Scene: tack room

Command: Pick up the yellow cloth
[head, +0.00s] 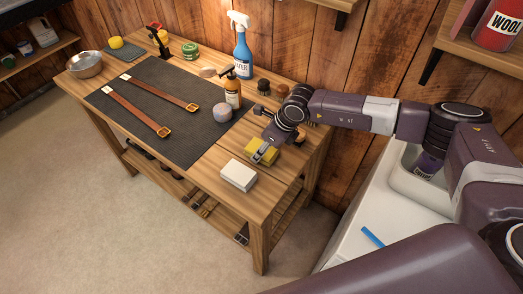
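The yellow cloth (271,156) lies on the right part of the wooden table, beyond the white block. My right arm comes in from the right, and its gripper (259,156) points down at the cloth and covers part of it. The fingers look small and close together here; I cannot tell whether they are open or shut, or whether they touch the cloth. My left gripper is not in view.
A white block (238,175) sits just in front of the cloth. Leather straps (160,92) lie on the dark mat (190,143). A white sink counter (345,245) is at right.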

